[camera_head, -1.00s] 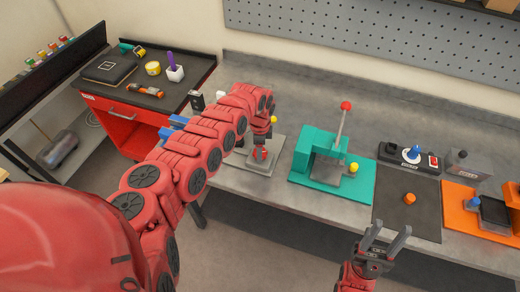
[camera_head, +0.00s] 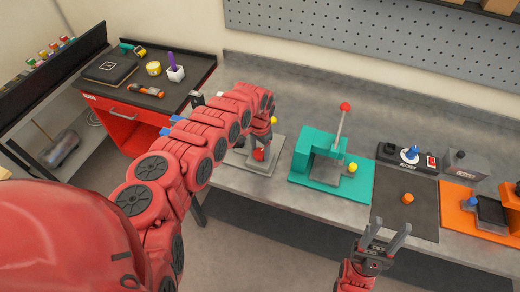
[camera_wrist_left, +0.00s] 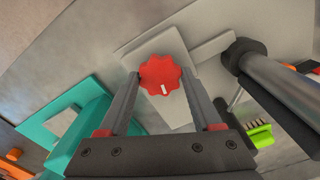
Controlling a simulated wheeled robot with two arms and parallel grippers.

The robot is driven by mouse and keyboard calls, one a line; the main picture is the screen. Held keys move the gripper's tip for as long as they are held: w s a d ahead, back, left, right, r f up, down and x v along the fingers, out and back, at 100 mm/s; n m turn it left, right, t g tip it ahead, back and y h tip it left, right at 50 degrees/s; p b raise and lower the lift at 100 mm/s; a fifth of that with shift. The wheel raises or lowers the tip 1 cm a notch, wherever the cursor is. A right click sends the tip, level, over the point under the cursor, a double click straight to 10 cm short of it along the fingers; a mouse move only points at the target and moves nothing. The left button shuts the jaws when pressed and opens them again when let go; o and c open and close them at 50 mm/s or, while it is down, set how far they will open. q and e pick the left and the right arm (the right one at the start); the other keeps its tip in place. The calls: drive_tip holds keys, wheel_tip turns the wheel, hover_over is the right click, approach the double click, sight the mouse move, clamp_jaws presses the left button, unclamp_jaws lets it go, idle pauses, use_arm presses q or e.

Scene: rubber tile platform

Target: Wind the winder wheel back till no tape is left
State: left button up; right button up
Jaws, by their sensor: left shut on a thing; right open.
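A red scalloped wheel (camera_wrist_left: 162,76) with a white mark on its face is in the middle of the left wrist view. It stands on a light grey base plate (camera_wrist_left: 150,45). In the head view the wheel (camera_head: 259,154) shows under my left gripper (camera_head: 262,146), on its grey plate (camera_head: 238,158) on the bench. My left gripper (camera_wrist_left: 162,80) is shut on the wheel, one finger on each side. I cannot make out any tape; part of the device is hidden by my arm. My right gripper (camera_head: 384,233) is open and empty in front of the bench edge.
A teal press (camera_head: 320,160) with a red-tipped lever stands right of the wheel. Further right are a dark mat (camera_head: 408,222) with an orange knob, a switch box (camera_head: 408,157) and an orange device (camera_head: 463,198). A dark-ended metal cylinder (camera_wrist_left: 280,85) lies close in the wrist view.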

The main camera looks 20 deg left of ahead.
use_arm(q)
drive_tip(key=shift+n, duration=0.6)
drive_tip(key=o, duration=1.4)
wheel_tip(320, 180, up, 8)
drive_tip(key=shift+w+a+r+b, duration=0.1)
drive_tip(key=shift+r+b, duration=0.15)
drive_tip(key=shift+b, duration=0.9)
wheel_tip(320, 180, up, 6)
hover_over(260, 152)
drive_tip(key=shift+r, duration=1.45)
